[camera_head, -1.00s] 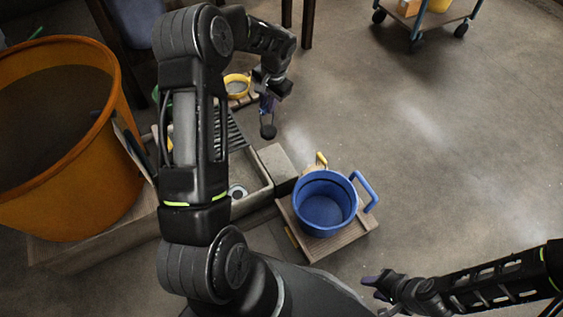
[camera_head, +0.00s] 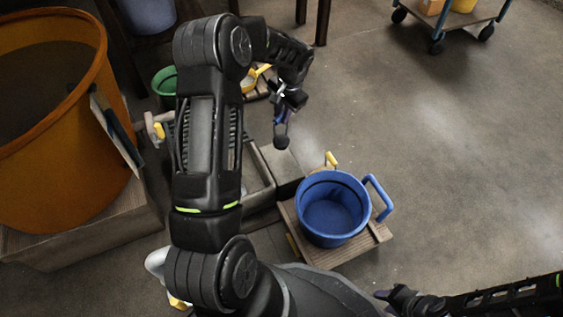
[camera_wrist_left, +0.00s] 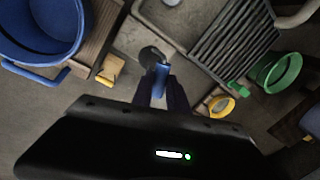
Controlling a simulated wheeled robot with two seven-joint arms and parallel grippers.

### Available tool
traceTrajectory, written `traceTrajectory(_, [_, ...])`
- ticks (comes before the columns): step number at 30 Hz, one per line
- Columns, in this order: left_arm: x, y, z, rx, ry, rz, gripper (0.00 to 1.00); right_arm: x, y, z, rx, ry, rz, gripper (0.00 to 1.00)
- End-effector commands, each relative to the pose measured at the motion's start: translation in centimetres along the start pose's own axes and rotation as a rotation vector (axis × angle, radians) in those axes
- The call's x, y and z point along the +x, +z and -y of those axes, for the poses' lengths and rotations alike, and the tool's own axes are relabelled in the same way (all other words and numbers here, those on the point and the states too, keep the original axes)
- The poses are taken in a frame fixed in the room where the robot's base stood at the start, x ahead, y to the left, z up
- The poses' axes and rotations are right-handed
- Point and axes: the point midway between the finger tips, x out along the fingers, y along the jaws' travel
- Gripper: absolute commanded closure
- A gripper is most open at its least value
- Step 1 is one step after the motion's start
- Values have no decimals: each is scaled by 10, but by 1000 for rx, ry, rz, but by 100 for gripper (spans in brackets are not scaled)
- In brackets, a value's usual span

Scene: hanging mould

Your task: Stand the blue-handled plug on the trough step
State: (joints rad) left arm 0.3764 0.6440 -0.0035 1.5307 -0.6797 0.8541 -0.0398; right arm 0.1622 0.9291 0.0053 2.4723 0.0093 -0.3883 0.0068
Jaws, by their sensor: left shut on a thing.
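My left gripper (camera_head: 281,108) is shut on the blue handle of the plug, whose dark round end (camera_head: 282,141) hangs below. In the left wrist view the blue handle (camera_wrist_left: 161,78) sits between the fingers, with the dark disc (camera_wrist_left: 150,55) beyond. The trough step (camera_head: 284,168) is the grey block at the near right end of the trough (camera_head: 258,178). The plug's end appears just over the step's far edge; I cannot tell whether it touches. My arm hides much of the trough. My right gripper (camera_head: 392,298) is low at the bottom right, and its fingers are unclear.
A blue bucket (camera_head: 335,208) stands on a wooden board (camera_head: 310,250) right of the step. A large orange tub (camera_head: 50,130) is at left. Open floor lies to the right; a wheeled cart (camera_head: 455,25) is far back.

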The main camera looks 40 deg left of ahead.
Motion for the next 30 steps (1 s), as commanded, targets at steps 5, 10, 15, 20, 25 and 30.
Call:
traceTrajectory(5, [13, 0, -3, 0, 0, 1, 100, 7, 0, -2, 0, 0, -2, 64])
traceTrajectory(10, [42, 0, -8, 0, 1, 2, 100, 20, -1, -6, 0, 0, -7, 64])
traceTrajectory(15, [50, 0, -10, 0, -1, -1, 100, 22, -2, -6, 1, 0, -10, 64])
traceTrajectory(20, [49, 0, -10, 0, 0, -1, 100, 21, -2, -6, 1, 0, -11, 64])
traceTrajectory(25, [58, 0, -12, -1, 0, 1, 100, 26, -2, -8, 1, 0, -12, 64])
traceTrajectory(30, [87, 0, -17, 0, 1, 1, 100, 39, -3, -12, 2, -1, -17, 64])
